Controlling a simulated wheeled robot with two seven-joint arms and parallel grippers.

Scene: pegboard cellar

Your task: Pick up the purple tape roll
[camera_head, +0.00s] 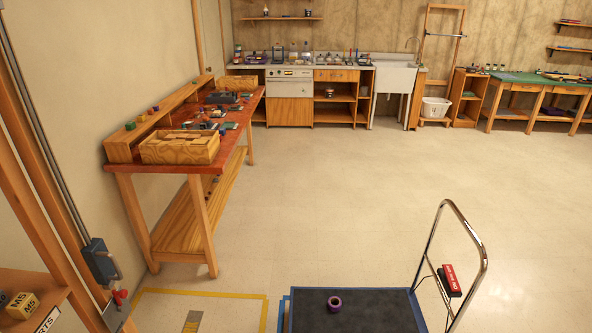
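A small purple tape roll (335,303) lies on the dark deck of a platform cart (372,316) at the bottom centre of the head view. Its dark centre hole faces up. Neither of my grippers shows in the view.
The cart's chrome handle (481,240) rises on its right, with a red box (450,279) on it. A wooden workbench (243,107) with an open wooden box (180,148) stands at the left. A shelf with a yellow block (22,306) is at lower left. The middle floor is clear.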

